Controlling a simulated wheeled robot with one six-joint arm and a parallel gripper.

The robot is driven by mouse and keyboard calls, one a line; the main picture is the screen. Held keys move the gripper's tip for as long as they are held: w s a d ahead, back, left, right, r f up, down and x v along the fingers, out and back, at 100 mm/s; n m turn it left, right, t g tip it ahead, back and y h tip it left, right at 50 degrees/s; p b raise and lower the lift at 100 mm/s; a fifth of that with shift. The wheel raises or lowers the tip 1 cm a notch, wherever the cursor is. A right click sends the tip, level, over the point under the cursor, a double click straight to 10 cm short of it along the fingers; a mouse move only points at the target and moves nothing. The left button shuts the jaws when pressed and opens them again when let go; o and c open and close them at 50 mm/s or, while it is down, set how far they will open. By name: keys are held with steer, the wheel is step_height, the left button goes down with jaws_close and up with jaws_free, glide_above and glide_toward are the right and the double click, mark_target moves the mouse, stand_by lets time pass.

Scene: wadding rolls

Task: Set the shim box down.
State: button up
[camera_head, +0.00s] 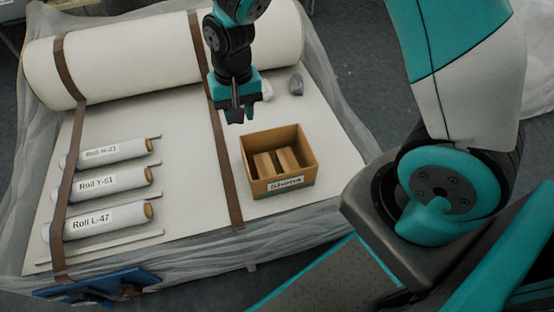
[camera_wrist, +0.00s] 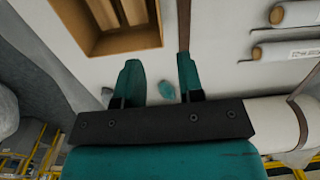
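The shim box (camera_head: 262,190) is an open cardboard box with a "Shims" label on its front wall. It sits upright on the white surface, right of the right-hand brown strap, with several light wooden pieces inside. My gripper (camera_head: 239,118) is just behind the box's far left corner in the head view, apart from it by the look of it. In the wrist view, my gripper's (camera_wrist: 158,78) two teal fingers are spread with nothing held between them. The box (camera_wrist: 128,42) shows beyond the fingertips at the upper left, partly cut off by the frame edge.
A large white roll (camera_head: 150,55) lies across the back under brown straps. Three small labelled rolls, including Roll L-47 (camera_head: 97,219), lie at the left. A grey lump (camera_head: 295,84) lies behind the box. Clear sheeting surrounds the surface. The middle, left of the right strap, is bare.

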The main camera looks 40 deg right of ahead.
steer(key=shift+m, duration=0.3)
step_height(320, 180, down, 19)
steer(key=b, duration=0.6)
steer(key=shift+f, duration=0.1)
jaws_close()
